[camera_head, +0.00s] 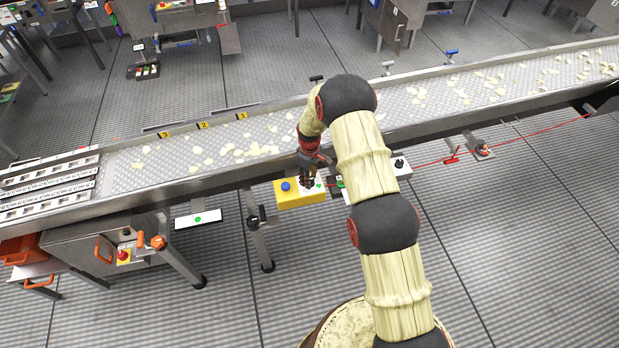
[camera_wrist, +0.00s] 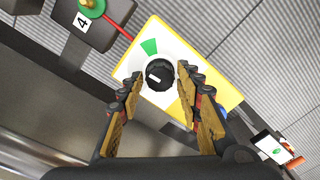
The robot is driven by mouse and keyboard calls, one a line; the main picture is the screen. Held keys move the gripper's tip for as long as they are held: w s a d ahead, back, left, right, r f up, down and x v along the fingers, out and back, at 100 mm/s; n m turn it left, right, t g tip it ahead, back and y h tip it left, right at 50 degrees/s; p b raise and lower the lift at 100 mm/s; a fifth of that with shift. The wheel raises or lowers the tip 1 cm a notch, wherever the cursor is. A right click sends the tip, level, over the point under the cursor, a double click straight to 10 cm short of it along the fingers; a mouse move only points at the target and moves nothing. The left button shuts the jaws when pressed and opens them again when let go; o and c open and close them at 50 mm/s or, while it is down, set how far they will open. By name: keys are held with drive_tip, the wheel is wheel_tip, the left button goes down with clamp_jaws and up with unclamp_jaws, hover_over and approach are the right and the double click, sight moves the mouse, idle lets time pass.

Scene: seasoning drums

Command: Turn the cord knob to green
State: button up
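The cord knob (camera_wrist: 160,76) is a round black ribbed knob with a white pointer line, on a white panel. In the wrist view its pointer faces left and slightly down, apart from the green mark (camera_wrist: 149,46) above it. The panel is on a yellow box (camera_head: 288,201) below the conveyor's front edge in the head view; the knob there is hidden by my gripper (camera_head: 309,182). In the wrist view my gripper (camera_wrist: 160,73) is open, with one fingertip on each side of the knob. I cannot tell whether the fingertips touch it.
A blue button (camera_head: 286,186) sits on the yellow box's left end. A red cord (camera_head: 432,162) runs to the right along the conveyor (camera_head: 270,130), which carries pale chips. A dark box labelled 4 (camera_wrist: 90,22) is near the panel. A white sign with a green dot (camera_head: 198,219) is left.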

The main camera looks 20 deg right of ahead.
clamp_jaws()
drive_tip(key=shift+m+b, duration=0.3)
drive_tip(key=shift+f+m+b, duration=0.1)
drive_tip(key=shift+m+b, duration=0.4)
drive_tip(key=shift+m, duration=0.5)
drive_tip(key=shift+m+b, duration=0.65)
drive_tip(key=shift+m, duration=1.35)
drive_tip(key=shift+o, duration=1.6)
unclamp_jaws()
